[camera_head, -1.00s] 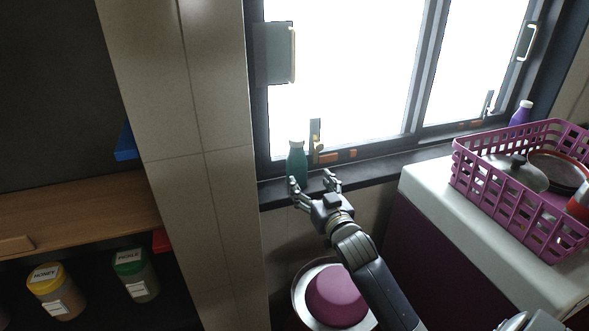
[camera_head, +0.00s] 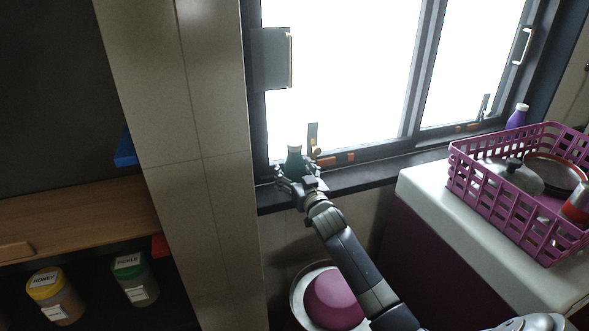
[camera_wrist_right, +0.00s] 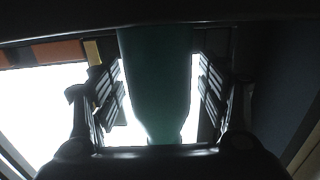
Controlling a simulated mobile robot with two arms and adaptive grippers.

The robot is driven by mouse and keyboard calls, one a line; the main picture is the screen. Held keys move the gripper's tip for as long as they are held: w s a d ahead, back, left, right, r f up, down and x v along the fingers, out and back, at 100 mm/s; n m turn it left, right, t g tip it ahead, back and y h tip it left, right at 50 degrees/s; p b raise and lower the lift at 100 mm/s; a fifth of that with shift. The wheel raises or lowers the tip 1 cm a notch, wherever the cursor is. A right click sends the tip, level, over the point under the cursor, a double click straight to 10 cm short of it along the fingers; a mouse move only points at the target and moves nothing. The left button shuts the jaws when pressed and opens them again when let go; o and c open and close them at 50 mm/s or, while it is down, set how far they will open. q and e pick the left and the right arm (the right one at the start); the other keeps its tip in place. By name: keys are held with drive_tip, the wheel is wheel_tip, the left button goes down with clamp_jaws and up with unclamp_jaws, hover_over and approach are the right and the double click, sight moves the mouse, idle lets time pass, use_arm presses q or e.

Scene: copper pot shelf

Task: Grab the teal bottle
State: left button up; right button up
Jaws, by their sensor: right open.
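The teal bottle (camera_head: 294,160) with a white cap stands upright on the dark window sill, near the left end of the window. My right gripper (camera_head: 298,178) is open at the bottle, with one finger on each side of it. In the right wrist view the bottle (camera_wrist_right: 157,80) fills the middle, between the two open fingers (camera_wrist_right: 160,95), with bright gaps on both sides lower down. The bottle's lower part is hidden behind the gripper in the head view. My left gripper is not in view.
A tiled wall edge (camera_head: 215,170) stands just left of the bottle. A pink basket (camera_head: 500,195) with pans sits on the white counter (camera_head: 425,190) at right. A purple bottle (camera_head: 517,117) is farther along the sill. A shelf with jars (camera_head: 134,280) is at left.

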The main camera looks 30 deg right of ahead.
drive_tip(key=c, duration=1.2)
drive_tip(key=shift+r, duration=0.1)
